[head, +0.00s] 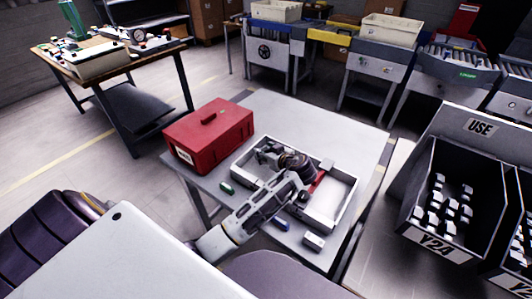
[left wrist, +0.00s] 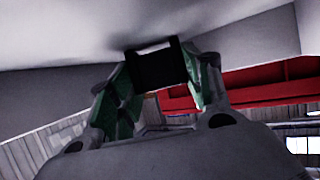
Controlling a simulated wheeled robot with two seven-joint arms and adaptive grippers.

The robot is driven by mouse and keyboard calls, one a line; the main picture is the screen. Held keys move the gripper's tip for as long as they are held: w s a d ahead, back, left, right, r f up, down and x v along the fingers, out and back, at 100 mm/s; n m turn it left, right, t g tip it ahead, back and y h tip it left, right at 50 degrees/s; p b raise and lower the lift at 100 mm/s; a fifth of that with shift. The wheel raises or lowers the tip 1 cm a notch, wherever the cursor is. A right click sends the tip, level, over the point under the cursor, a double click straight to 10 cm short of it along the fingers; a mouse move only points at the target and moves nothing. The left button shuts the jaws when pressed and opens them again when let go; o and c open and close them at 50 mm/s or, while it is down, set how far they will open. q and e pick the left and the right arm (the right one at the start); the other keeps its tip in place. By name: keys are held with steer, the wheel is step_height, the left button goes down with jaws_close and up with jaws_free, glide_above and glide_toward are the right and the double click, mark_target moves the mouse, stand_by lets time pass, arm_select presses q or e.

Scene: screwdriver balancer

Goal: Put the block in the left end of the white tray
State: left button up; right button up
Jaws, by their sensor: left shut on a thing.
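The white tray (head: 343,207) lies on the grey table, its long side running from upper left to lower right. My left gripper (head: 268,156) is over the left end of the tray, inside its outline. In the left wrist view the gripper (left wrist: 157,68) is shut on a dark block (left wrist: 158,70), held between its two fingertips. A pale surface lies close beyond the block; I cannot tell whether they touch. In the head view the gripper and arm hide the block and part of the tray. My right gripper is not in view.
A red toolbox (head: 208,135) stands just left of the tray. A red piece (head: 319,181) lies in the tray's middle. A green item (head: 227,187), a blue item (head: 281,224) and a small white box (head: 313,241) lie along the table's front. The table's back is clear.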

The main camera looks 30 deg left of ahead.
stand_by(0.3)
arm_select(q)
steer(key=o, duration=0.9)
steer(key=shift+f, duration=0.1)
steer(key=shift+r, duration=0.2)
steer(key=shift+v, duration=3.7)
